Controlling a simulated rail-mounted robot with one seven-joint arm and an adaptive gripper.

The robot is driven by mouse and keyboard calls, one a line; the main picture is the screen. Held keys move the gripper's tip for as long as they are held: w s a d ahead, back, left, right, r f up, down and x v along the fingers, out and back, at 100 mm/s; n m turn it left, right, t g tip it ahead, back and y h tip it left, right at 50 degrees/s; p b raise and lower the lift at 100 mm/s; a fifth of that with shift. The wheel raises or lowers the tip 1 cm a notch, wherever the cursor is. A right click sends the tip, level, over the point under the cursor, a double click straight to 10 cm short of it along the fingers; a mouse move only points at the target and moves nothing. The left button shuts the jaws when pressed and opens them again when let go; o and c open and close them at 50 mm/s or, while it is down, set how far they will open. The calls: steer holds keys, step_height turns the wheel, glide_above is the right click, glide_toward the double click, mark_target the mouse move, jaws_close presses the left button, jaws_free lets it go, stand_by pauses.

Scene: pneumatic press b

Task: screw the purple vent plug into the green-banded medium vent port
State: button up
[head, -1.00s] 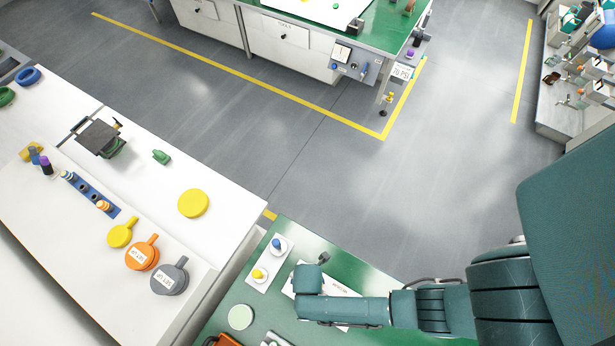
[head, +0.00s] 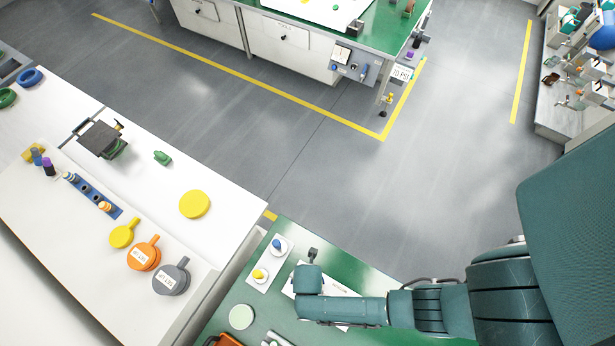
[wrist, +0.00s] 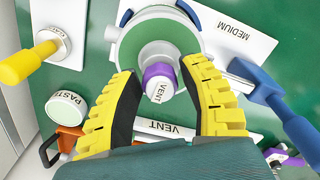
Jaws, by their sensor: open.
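The purple vent plug (wrist: 158,83), with a white cap marked VENT, shows in the middle of the wrist view. It stands at the near side of a grey round body with a green band (wrist: 158,14), beside a plate marked MEDIUM (wrist: 232,32). I cannot tell how deep the plug sits, and the port's opening is hidden. My gripper (wrist: 158,76) is open, with one yellow-padded finger on each side of the plug. Gaps show between the fingers and the plug. In the head view my arm hides the plug and port.
A blue handle (wrist: 262,82) lies close to the right finger. A yellow handle (wrist: 25,63) and a round PASTE lid (wrist: 66,108) are at left. A plate marked VENT (wrist: 170,128) lies below the plug. A white bench (head: 150,190) stands left of the green table (head: 215,318).

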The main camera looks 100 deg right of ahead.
steer(key=shift+n, duration=0.8)
steer(key=shift+n, duration=1.7)
steer(key=c, duration=0.7)
steer(key=shift+m, duration=0.8)
steer(key=shift+m, duration=0.9)
